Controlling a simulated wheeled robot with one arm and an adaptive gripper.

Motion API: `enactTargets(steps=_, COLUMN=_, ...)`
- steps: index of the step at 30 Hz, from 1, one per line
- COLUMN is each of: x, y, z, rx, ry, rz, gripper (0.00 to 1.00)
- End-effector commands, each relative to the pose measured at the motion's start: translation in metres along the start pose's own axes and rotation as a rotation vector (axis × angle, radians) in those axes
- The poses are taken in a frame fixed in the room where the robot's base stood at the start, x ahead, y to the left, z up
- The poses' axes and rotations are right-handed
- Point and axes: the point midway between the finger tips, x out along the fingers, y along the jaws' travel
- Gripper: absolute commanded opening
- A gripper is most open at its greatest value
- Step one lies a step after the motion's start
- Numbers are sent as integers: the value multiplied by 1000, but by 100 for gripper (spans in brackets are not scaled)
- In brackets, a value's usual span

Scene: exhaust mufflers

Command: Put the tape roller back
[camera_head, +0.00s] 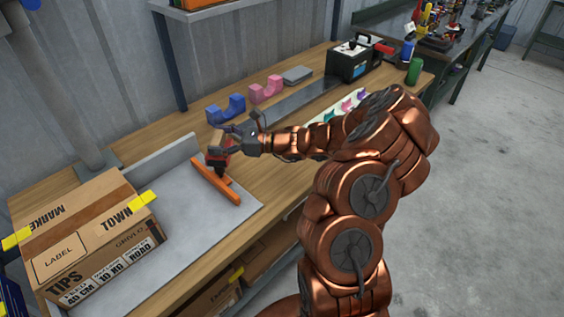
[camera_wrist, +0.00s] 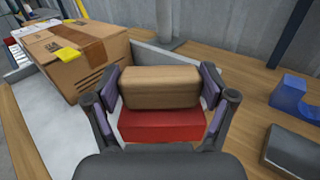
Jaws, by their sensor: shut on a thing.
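The tape roller (camera_head: 217,161) is in my gripper (camera_head: 221,147), above the right part of the grey tray-like surface. In the wrist view it shows as a brown roll over a red body (camera_wrist: 160,125), with the fingers of my gripper (camera_wrist: 163,100) against both its sides. In the head view the gripper partly hides it. A blue cradle-shaped stand (camera_head: 226,109) and a pink one (camera_head: 267,90) stand on the wooden bench behind it and look empty. The blue stand also shows at the right of the wrist view (camera_wrist: 291,94).
A cardboard box (camera_head: 82,235) with yellow tape pieces stands on the grey surface (camera_head: 190,245) at left. An orange bar (camera_head: 216,181) lies below the roller. A grey block (camera_head: 297,75) and black case (camera_head: 355,60) are farther back. Bare wood lies around the stands.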

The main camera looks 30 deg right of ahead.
Motion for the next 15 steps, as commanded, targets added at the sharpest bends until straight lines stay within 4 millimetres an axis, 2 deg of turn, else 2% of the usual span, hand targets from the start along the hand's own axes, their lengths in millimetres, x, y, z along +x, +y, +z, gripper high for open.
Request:
enactTargets(steps=1, x=-16, y=-4, z=-7, rx=-6, ry=-3, rz=-21, gripper=32)
enactTargets(steps=7, x=-71, y=-10, z=-8, rx=-6, ry=-4, rz=-78, gripper=32)
enactTargets(steps=15, x=-140, y=-1, z=-14, rx=-7, ry=-6, rz=-149, gripper=32)
